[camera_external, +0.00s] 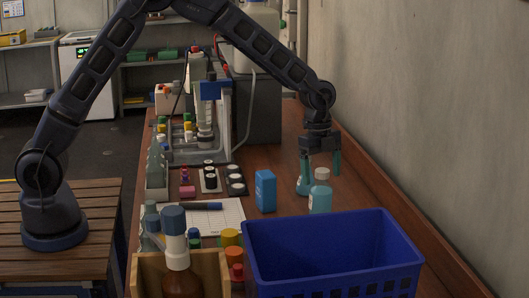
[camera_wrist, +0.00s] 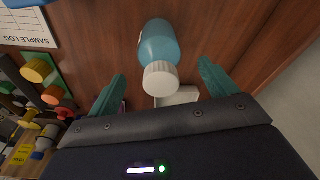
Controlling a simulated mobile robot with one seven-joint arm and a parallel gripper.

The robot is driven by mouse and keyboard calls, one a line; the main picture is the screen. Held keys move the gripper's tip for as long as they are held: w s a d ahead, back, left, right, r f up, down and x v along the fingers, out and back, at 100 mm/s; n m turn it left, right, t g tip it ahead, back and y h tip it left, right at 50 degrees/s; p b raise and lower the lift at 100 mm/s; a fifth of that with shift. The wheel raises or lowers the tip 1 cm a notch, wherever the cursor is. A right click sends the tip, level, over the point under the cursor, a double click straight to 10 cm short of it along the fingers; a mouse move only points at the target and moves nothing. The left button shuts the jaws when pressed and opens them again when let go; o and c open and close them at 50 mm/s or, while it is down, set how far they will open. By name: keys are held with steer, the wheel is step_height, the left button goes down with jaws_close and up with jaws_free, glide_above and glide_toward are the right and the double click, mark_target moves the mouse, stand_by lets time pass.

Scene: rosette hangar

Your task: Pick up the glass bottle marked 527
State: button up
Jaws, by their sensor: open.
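A blue bottle with a white cap (camera_external: 320,198) stands on the wooden bench behind the blue crate. I cannot read any number on it. My gripper (camera_external: 320,172) hangs over the bench just behind this bottle, with its teal fingers pointing down. In the wrist view the bottle (camera_wrist: 159,42) lies ahead, with its cap toward me and in line with the gap between my fingers (camera_wrist: 162,75). The fingers are spread and hold nothing. I cannot tell how far apart the fingertips and bottle are in depth.
A blue crate (camera_external: 330,246) stands in front of the bottle. A blue box (camera_external: 265,190) stands to its left. A wall (camera_external: 420,120) runs along the right. A wooden holder with a brown bottle (camera_external: 181,281), more bottles and a paper sheet (camera_external: 225,214) lie left.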

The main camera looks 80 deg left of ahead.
mark_target(323, 182)
steer(key=f, duration=0.3)
steer(key=shift+w+d+f, duration=0.15)
steer(key=shift+d+f, duration=0.15)
steer(key=shift+c, duration=0.3)
steer(key=c, duration=1.8)
